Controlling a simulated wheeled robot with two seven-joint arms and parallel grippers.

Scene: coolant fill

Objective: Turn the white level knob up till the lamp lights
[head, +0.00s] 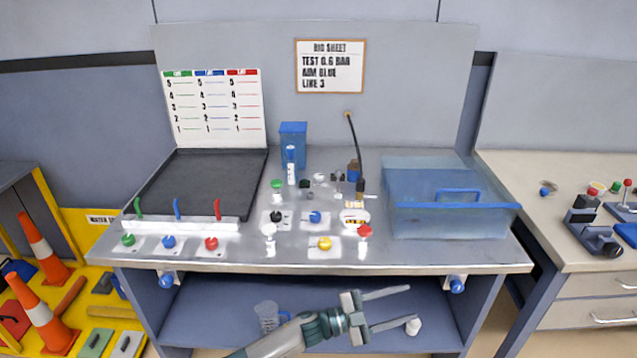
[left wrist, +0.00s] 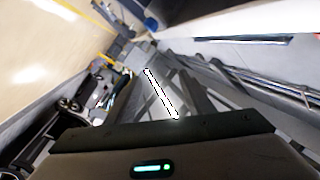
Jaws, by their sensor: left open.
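A small white knob (head: 269,230) stands on the steel bench top, left of a yellow knob (head: 324,243); I take it for the level knob. I cannot tell which part is the lamp, or whether any lamp is lit. My left gripper (head: 400,305) is open and empty, in front of and below the bench's front edge, clear of the knob. Its fingers point right. The left wrist view shows a dark housing with a green light and blurred surroundings, with no knob that I can make out. My right gripper is not in view.
The bench (head: 215,252) carries several coloured knobs, a black tray (head: 200,185) at left and a blue see-through bin (head: 445,220) at right. A small white object (head: 413,326) shows near my lower left fingertip. A clear beaker (head: 266,315) stands below the bench top.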

